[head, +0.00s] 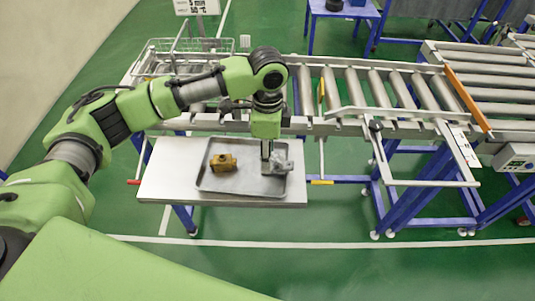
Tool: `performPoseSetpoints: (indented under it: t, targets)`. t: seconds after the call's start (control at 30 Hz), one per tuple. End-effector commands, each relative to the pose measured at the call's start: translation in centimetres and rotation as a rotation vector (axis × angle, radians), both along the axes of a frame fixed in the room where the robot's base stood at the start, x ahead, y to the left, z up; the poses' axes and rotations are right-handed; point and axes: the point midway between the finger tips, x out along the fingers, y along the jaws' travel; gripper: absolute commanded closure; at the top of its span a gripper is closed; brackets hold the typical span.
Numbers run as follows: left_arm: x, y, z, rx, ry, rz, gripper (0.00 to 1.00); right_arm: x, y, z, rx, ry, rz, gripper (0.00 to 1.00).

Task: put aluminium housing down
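The aluminium housing (282,160) is a small silver-grey part at the right end of a shallow grey metal tray (230,186). My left gripper (267,161) points straight down over the tray, with its fingers right at the housing's left side. The fingers are small and partly merge with the grey housing, so I cannot tell whether they are open or closed on it. I also cannot tell whether the housing rests fully on the tray floor. My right gripper is out of view.
A yellow-brown part (223,162) lies in the tray's left half. The tray is on a light table (165,180). Behind it are a wire basket (160,58) and a roller conveyor (345,90). The tray's middle has a bare gap.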

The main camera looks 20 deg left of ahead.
Motion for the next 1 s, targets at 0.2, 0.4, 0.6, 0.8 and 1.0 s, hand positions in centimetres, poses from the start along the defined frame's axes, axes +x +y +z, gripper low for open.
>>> performPoseSetpoints:
  t: [0.2,0.4,0.6,0.8,1.0]
  targets:
    - [0.2,-0.1,4.0,-0.002,-0.006,0.0,0.63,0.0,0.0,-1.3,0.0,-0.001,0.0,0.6]
    - [0.1,-0.1,8.2,-0.001,-0.005,0.0,0.63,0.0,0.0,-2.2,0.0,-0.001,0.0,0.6]
    - [0.1,-0.1,10.9,-0.002,-0.002,0.001,0.63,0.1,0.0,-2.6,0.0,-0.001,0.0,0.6]
    - [0.0,0.0,11.6,0.0,0.0,0.001,0.63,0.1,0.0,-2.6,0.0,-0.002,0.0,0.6]
    - [0.0,0.0,11.6,0.0,0.0,0.001,0.63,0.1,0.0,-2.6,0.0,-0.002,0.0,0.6]
